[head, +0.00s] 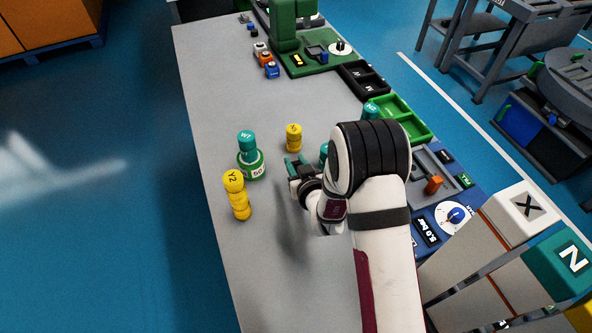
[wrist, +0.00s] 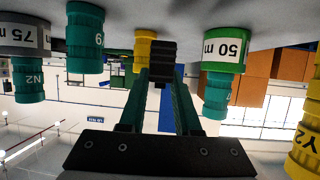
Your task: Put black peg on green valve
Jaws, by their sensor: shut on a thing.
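My gripper (wrist: 162,75) has teal fingers closed on a dark ribbed block, which I take for the black peg (wrist: 162,58). In the head view my gripper (head: 294,166) is over the grey table, to the right of the W7 cylinder, and the peg cannot be made out. A teal cylinder marked W7 (head: 246,138) with a green collar marked 50 (head: 251,166) stands upright; it best fits the green valve. In the upside-down wrist view this collar (wrist: 223,52) is right of my fingers, apart from the peg.
A stacked yellow piece marked Y2 (head: 236,195) and another yellow piece (head: 293,138) stand nearby. The wrist view shows a grey collar marked 75 (wrist: 22,38) and another teal cylinder (wrist: 86,38) at left. The table's near left is bare.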

